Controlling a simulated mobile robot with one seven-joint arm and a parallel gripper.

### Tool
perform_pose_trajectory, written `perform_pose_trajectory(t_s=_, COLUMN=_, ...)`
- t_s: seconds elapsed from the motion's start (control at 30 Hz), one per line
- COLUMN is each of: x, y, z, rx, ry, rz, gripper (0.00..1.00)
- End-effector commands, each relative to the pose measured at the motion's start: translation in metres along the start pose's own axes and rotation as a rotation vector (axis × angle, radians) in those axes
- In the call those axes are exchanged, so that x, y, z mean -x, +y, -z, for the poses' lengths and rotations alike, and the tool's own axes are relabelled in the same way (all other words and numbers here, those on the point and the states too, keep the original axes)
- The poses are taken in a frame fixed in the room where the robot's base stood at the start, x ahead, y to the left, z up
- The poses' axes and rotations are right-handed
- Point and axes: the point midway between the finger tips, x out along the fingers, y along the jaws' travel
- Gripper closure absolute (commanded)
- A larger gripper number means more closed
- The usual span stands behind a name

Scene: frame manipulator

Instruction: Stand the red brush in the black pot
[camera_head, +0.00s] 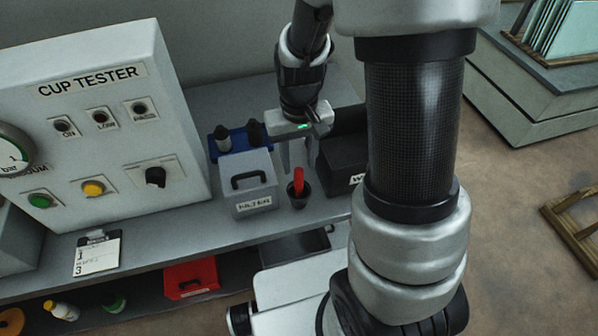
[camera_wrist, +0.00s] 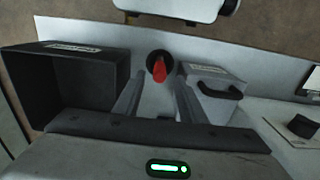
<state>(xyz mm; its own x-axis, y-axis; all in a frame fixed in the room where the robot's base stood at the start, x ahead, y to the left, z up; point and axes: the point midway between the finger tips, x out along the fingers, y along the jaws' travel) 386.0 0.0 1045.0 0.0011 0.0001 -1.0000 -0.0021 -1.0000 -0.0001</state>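The red brush (camera_head: 298,181) stands in the small black pot (camera_head: 299,202) on the grey bench, its red part sticking up above the rim. In the wrist view the red brush (camera_wrist: 160,71) is ahead of the fingertips and the black pot (camera_wrist: 152,58) shows around its far end. My gripper (camera_head: 299,158) is behind the pot in the head view, pointing down. In the wrist view my gripper (camera_wrist: 158,92) has its two fingers spread apart with nothing between them. The brush's lower end is hidden inside the pot.
A grey filter box (camera_head: 247,181) stands just left of the pot, and a black bin (camera_head: 345,150) on the right. A blue holder (camera_head: 230,140) with dark-topped items is behind the filter box. The cup tester (camera_head: 110,120) fills the left. The bench's front edge is close to the pot.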

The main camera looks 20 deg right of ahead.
Motion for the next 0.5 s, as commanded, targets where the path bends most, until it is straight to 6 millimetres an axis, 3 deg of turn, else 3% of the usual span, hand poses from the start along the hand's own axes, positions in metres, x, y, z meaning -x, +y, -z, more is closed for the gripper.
perform_pose_trajectory(t_s=0.1, x=0.021, y=0.0, z=0.001, rx=0.0, ry=0.004, rz=0.001, gripper=0.63)
perform_pose_trajectory(t_s=0.37, x=0.053, y=-0.001, z=-0.002, rx=-0.001, ry=0.029, rz=0.006, gripper=0.63)
perform_pose_trajectory(t_s=0.5, x=0.102, y=-0.002, z=-0.015, rx=-0.001, ry=0.124, rz=0.023, gripper=0.63)
